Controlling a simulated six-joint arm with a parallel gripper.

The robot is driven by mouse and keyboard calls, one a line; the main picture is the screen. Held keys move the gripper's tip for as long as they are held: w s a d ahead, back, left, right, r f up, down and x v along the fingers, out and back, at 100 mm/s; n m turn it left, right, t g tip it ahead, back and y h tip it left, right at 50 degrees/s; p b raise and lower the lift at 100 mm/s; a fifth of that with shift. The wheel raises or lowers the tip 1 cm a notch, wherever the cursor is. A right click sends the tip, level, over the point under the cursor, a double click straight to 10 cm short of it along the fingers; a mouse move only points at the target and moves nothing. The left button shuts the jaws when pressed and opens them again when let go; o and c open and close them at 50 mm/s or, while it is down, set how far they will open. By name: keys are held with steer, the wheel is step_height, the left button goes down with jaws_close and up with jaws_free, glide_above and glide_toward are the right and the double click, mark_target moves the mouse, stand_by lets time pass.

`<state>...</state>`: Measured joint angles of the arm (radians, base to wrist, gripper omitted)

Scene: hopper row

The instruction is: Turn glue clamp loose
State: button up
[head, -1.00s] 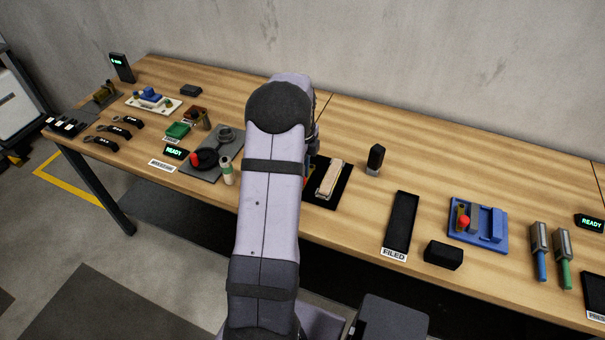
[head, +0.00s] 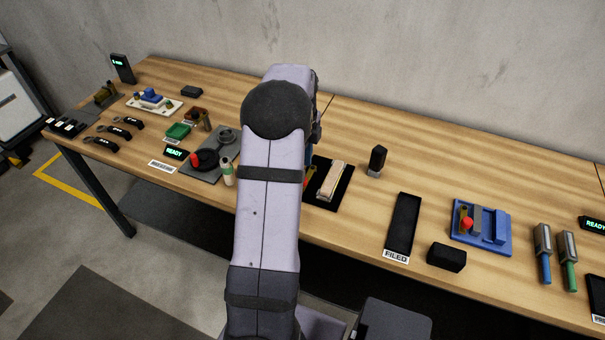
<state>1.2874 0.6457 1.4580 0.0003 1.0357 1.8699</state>
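My arm reaches over the middle of the table, and my gripper is hidden behind it. A black mat (head: 341,196) lies just right of the arm with a pale wooden block (head: 332,181) on it. A small orange-red part (head: 310,178) shows between the block and the arm, mostly covered. I cannot tell whether it belongs to the glue clamp, and no clamp is clearly visible. A blue fixture (head: 493,238) with a red knob (head: 467,224) stands at the right, away from my arm.
A black tray labelled FILED (head: 402,226), a black block (head: 446,257) and a dark upright piece (head: 377,160) stand right of the mat. A grey plate (head: 208,166) with a red-knobbed device and a small bottle (head: 228,174) are close left. The back centre-right is clear.

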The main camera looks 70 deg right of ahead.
steer(key=shift+r+b, duration=0.3)
steer(key=shift+r, duration=1.35)
steer(key=shift+w+a, duration=0.15)
steer(key=shift+w, duration=0.15)
steer(key=w+a+n, duration=0.8)
steer(key=a+n, duration=0.1)
steer(key=a, duration=0.4)
steer(key=w+a+n, duration=0.7)
steer(key=a+n, duration=0.2)
steer(key=a, duration=0.3)
steer(key=s+a+f+n, duration=0.2)
steer(key=s+a+n, duration=0.1)
steer(key=a+n, duration=0.6)
steer(key=s+a+f+n, duration=0.2)
steer(key=s+a+n, duration=0.2)
steer(key=a+n, duration=0.5)
steer(key=a, duration=0.3)
steer(key=shift+a, duration=0.15)
steer(key=shift+s, duration=0.1)
